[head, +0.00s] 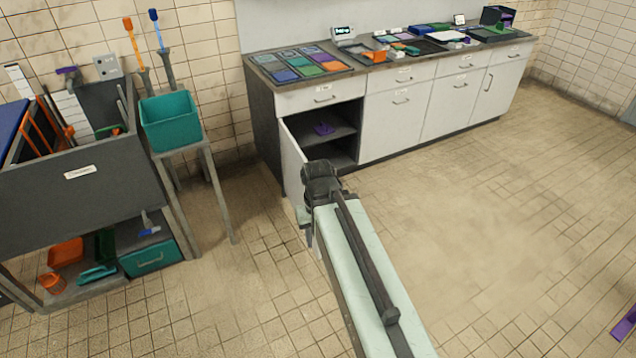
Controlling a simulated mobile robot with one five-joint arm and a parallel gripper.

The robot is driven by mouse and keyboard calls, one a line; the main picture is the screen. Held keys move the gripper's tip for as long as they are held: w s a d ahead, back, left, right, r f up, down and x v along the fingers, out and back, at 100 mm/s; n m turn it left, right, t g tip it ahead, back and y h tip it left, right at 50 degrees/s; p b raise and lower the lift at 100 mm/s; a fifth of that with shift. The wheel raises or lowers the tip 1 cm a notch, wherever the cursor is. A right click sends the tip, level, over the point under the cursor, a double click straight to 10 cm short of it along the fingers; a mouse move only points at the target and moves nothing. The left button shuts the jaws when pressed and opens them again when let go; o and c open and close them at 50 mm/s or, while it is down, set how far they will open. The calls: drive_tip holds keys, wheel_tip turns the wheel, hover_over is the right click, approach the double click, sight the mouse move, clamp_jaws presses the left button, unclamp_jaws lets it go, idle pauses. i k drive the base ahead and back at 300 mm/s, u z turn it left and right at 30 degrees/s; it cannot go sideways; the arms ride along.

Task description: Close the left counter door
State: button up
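The left counter door (293,170) is a white panel on the leftmost cupboard of the long counter. It stands wide open, swung out toward me from the left side of the opening. The dark cupboard inside (333,134) shows a shelf with a purple object (324,128) on it. My arm reaches forward from the bottom of the view, and its dark end (320,180) is in front of the cupboard, overlapping the right part of the door.
The other counter doors (395,122) and the drawers are shut. Trays and tools lie on the countertop (365,66). At left stand a grey bin unit (90,205) and a teal bin (171,121) on a stand.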

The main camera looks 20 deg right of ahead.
sight(293, 158)
drive_tip(key=z, duration=0.15)
drive_tip(key=i, duration=1)
drive_tip(key=u, duration=0.05)
